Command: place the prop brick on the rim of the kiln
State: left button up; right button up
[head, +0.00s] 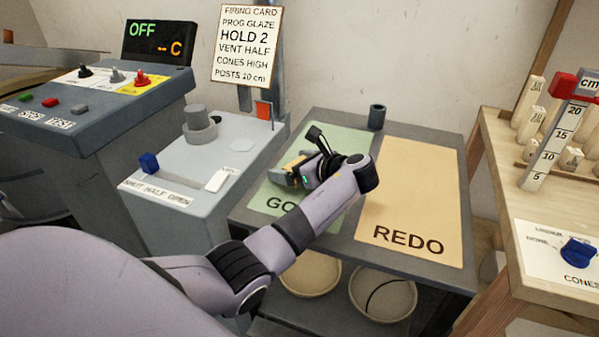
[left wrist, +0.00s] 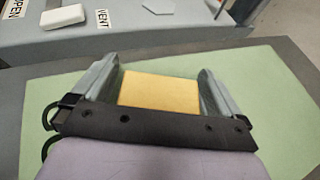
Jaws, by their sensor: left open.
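The prop brick appears to be the plain yellow block (left wrist: 160,92) in the left wrist view, over the green GO mat (left wrist: 270,95). My left gripper (left wrist: 158,76) is open, with one finger on each side of the block. Whether the fingers touch it is unclear. In the head view my left gripper (head: 284,172) is low over the green mat (head: 345,140), and only a small yellowish patch of the block (head: 294,163) shows there. I cannot clearly make out the kiln's rim. My right gripper is not in view.
A yellow REDO mat (head: 410,200) lies beside the green one, with a dark cup (head: 377,117) behind. A grey vent unit (head: 185,160) and a switch console (head: 110,110) stand left. A wooden bench (head: 510,170) holds cones and a height gauge. Bowls (head: 383,292) sit below.

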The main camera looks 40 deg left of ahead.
pick_arm(q)
jog(key=c, duration=1.1)
